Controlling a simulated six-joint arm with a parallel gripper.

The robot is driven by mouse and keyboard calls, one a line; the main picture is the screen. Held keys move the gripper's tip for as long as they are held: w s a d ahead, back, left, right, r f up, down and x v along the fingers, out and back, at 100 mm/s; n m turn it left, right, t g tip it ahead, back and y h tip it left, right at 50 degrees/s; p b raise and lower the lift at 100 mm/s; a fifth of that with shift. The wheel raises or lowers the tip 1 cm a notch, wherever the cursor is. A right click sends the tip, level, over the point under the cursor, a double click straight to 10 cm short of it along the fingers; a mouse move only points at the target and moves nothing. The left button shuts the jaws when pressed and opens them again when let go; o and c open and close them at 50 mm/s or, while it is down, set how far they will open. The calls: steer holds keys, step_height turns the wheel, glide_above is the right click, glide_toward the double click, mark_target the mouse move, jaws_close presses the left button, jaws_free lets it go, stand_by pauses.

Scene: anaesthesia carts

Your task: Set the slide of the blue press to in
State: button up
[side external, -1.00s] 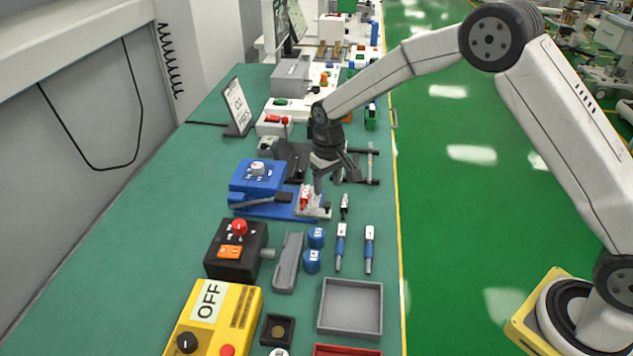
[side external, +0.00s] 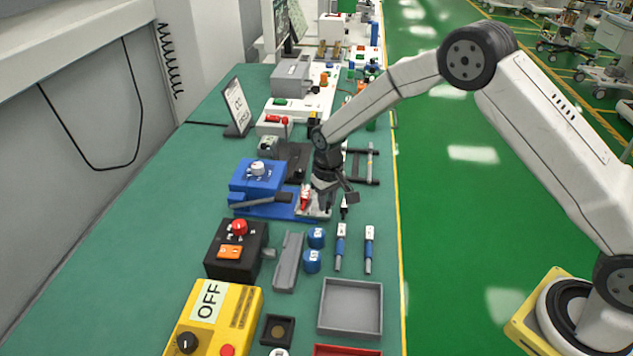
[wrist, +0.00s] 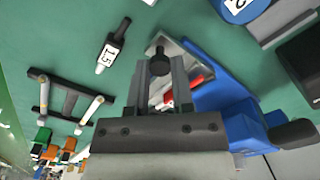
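The blue press (side external: 257,180) stands on the bench with a dial on top and a dark handle along its near side. Its pale metal slide (side external: 318,212) sticks out at the right end and carries a red part (side external: 305,199). My gripper (side external: 338,203) is low over the outer end of the slide, pointing down. In the wrist view my open gripper (wrist: 160,68) has a finger on each side of a black knob (wrist: 159,63) on the slide. The slide (wrist: 160,45) and red part (wrist: 174,99) are partly hidden by the fingers. I cannot tell if the fingers touch the knob.
A black connector marked 15 (wrist: 112,45) lies close to the slide. Two blue-and-white pens (side external: 341,245), blue caps (side external: 313,262) and a grey tray (side external: 350,308) lie nearer the camera. A black frame (side external: 363,165) is behind my gripper. Bare green bench is at the left.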

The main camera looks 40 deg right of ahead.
mark_target(311, 211)
jaws_close()
stand_by(0.8)
stand_by(0.4)
steer(key=shift+w+a, duration=1.4)
steer(key=o, duration=0.7)
jaws_free()
steer(key=shift+r, duration=0.15)
